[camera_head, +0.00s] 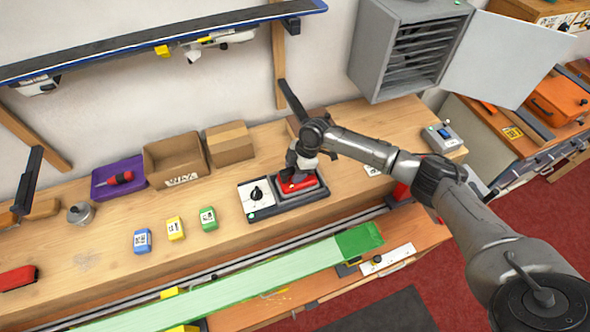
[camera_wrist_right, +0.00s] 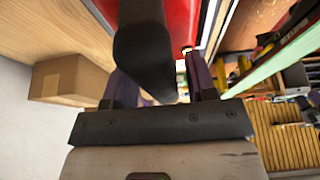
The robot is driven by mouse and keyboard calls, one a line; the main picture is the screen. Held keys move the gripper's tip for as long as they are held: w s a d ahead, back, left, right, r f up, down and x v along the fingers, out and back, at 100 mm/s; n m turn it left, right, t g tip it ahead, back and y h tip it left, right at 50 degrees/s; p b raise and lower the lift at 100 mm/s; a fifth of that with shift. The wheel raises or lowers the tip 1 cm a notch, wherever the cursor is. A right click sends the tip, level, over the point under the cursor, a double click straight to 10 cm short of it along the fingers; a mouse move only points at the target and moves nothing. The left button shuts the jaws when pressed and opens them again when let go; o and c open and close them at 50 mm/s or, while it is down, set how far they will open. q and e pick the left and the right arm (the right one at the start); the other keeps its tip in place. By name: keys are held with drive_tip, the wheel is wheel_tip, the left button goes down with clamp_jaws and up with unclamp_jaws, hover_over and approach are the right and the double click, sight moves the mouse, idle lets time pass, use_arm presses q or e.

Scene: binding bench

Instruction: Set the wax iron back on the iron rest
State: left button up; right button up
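The wax iron (camera_head: 297,185), red with a black handle (camera_wrist_right: 145,45), is at the dark iron rest (camera_head: 309,199), beside a white panel with a black knob. It looks level on or just over the rest; I cannot tell whether it touches. My right gripper (camera_head: 297,172) is over the iron from above. In the right wrist view its two fingers (camera_wrist_right: 165,90) stand on either side of the black handle, and the handle hides part of the left finger. Whether they press on it is not clear. My left gripper is not in view.
Behind the rest stand cardboard boxes (camera_head: 230,143) and a purple tray (camera_head: 118,177) with a red-handled tool. Blue, yellow and green blocks (camera_head: 208,218) lie to its left. A long green translucent strip (camera_head: 240,285) runs along the front. A grey cabinet (camera_head: 402,50) hangs at the back.

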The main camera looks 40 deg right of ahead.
drive_tip(key=shift+o, duration=0.4)
drive_tip(key=shift+s+f, duration=0.1)
drive_tip(key=shift+f, duration=0.05)
drive_tip(key=b+v, duration=0.2)
drive_tip(key=v, duration=1.2)
drive_tip(key=shift+a, duration=0.15)
